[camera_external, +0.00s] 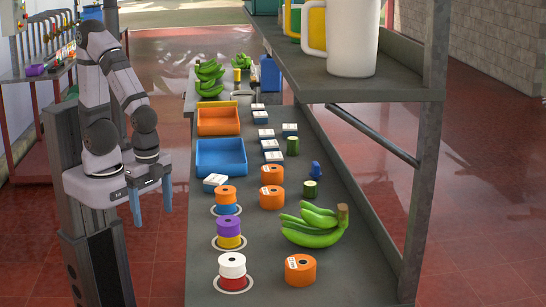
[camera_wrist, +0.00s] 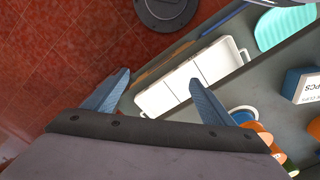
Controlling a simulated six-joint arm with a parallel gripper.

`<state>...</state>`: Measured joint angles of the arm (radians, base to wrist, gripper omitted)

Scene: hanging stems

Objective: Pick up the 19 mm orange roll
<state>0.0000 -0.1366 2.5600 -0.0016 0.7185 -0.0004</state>
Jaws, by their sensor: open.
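Several orange rolls stand on the grey bench in the external view. One orange roll (camera_external: 225,195) sits on a blue roll (camera_external: 226,209) in a ringed spot. Labelled orange rolls stand at the middle back (camera_external: 273,174), just in front of it (camera_external: 273,199), and near the front (camera_external: 302,272). The labels are too small to read, so I cannot tell which is 19 mm. My gripper (camera_external: 151,200) is open and empty, fingers down, left of the bench and apart from the rolls. In the wrist view its blue fingers (camera_wrist: 160,78) are spread; orange pieces (camera_wrist: 262,132) show beyond the right finger.
Purple-on-yellow (camera_external: 228,232) and white-on-red rolls (camera_external: 232,271) stand along the left edge. Green bananas (camera_external: 316,227) lie right of them. Orange (camera_external: 218,121) and blue trays (camera_external: 221,157) are behind. A shelf (camera_external: 350,85) overhangs the right. A white tray (camera_wrist: 190,75) shows in the wrist view.

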